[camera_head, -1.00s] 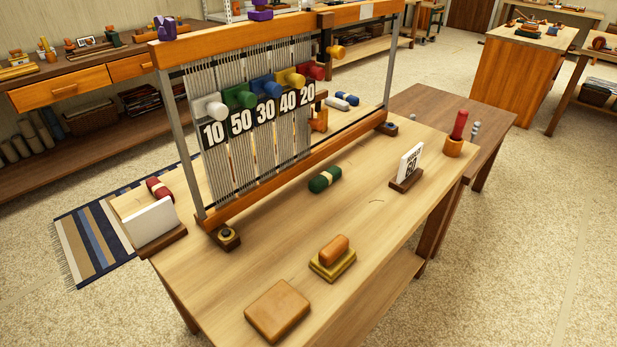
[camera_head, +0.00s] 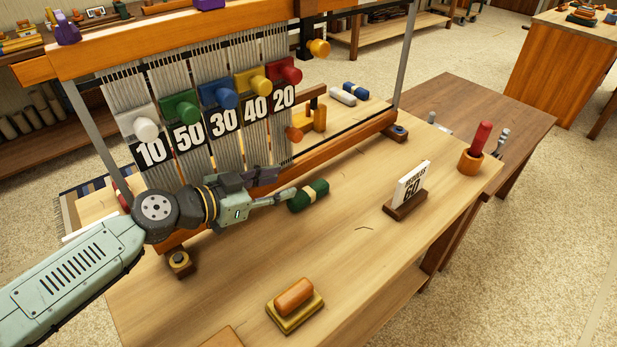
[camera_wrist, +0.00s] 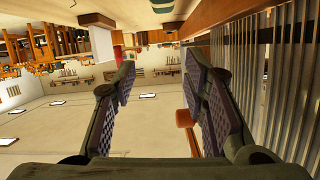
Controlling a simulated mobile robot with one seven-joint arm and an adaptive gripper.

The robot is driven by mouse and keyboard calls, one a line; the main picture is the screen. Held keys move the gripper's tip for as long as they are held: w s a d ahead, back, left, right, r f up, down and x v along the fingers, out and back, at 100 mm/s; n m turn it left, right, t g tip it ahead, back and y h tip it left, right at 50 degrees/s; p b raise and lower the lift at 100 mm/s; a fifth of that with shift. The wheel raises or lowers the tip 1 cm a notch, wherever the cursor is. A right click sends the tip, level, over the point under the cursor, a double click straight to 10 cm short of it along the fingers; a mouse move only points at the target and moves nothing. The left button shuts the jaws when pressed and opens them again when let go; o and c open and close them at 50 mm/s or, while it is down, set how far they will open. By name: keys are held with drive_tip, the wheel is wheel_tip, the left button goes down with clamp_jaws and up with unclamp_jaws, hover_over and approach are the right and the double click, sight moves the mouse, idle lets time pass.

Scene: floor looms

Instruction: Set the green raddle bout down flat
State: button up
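A dark green bundle with a cream band (camera_head: 308,195), which fits the green raddle bout, lies on its side on the light wood table in front of the loom. My gripper (camera_head: 285,195) is at its left, and its tips overlap the bundle's left end in the head view. Whether they touch it I cannot tell. In the wrist view, my gripper (camera_wrist: 165,90) has its two fingers wide apart with nothing held between them. I cannot make out the bundle for sure there.
The loom (camera_head: 270,168) stands close behind my gripper, with numbered tags and coloured knobs. A card stand marked 60 (camera_head: 407,205) is to the right. A block with an orange handle (camera_head: 294,302) lies in front. White (camera_head: 343,96) and blue (camera_head: 356,89) bundles lie behind.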

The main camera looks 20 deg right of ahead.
sight(309, 189)
drive_tip(key=shift+n+y, duration=0.5)
drive_tip(key=shift+n, duration=0.1)
drive_tip(key=f, duration=0.2)
drive_tip(key=a+f, duration=0.1)
drive_tip(key=f, duration=0.1)
drive_tip(key=shift+w+a, duration=0.15)
drive_tip(key=p+x, duration=0.1)
drive_tip(key=x, duration=0.3)
drive_tip(key=shift+d+f, duration=0.2)
drive_tip(key=shift+d, duration=0.1)
drive_tip(key=shift+w+d+f+p, duration=0.1)
drive_tip(key=shift+w+d+p, duration=0.1)
drive_tip(key=shift+d+p, duration=0.35)
drive_tip(key=p+x, duration=0.1)
drive_tip(key=x, duration=0.3)
drive_tip(key=shift+w+f, duration=0.15)
drive_tip(key=shift+w, duration=0.05)
clamp_jaws()
